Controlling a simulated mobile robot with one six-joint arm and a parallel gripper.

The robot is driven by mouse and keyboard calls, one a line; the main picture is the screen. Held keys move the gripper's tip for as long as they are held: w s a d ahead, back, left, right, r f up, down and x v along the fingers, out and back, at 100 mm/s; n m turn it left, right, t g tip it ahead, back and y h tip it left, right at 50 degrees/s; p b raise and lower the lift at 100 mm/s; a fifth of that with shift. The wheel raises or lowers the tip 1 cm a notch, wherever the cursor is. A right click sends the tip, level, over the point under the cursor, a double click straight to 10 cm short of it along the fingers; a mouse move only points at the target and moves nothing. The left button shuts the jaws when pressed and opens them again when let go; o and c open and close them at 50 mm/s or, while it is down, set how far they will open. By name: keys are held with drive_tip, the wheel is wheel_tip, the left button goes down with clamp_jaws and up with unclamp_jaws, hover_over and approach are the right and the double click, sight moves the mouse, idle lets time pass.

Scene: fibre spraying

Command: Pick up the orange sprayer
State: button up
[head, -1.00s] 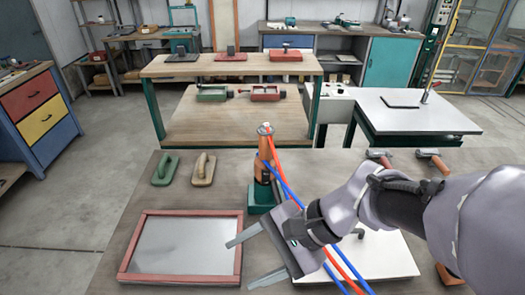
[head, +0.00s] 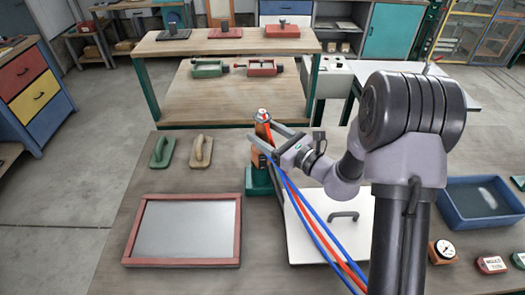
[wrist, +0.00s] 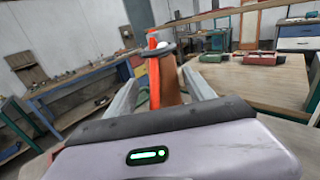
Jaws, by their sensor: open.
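The orange sprayer (head: 264,158) stands upright in a green holder (head: 257,183) at the far middle of the front table. Red and blue hoses hang from it toward the front. My gripper (head: 262,131) is open, with its two fingers reaching around the sprayer's upper part from the right. In the wrist view the sprayer (wrist: 168,82) stands between the two open fingers, with a dark ring and a pale tip at its top. I cannot tell whether either finger touches it.
A red-framed panel (head: 133,232) lies at the front left, with green (head: 163,151) and beige (head: 201,151) floats behind it. A white board with a dark handle (head: 343,215) lies under my arm. A blue tray (head: 451,211) and a gauge (head: 445,249) are at right.

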drive_tip(key=x, duration=0.5)
drive_tip(key=shift+w+d+f, duration=0.15)
drive_tip(key=shift+w+f, duration=0.1)
drive_tip(key=shift+w, duration=0.05)
drive_tip(key=shift+s+d, duration=0.1)
drive_tip(key=shift+c, duration=0.4)
drive_tip(key=shift+r, duration=0.1)
clamp_jaws()
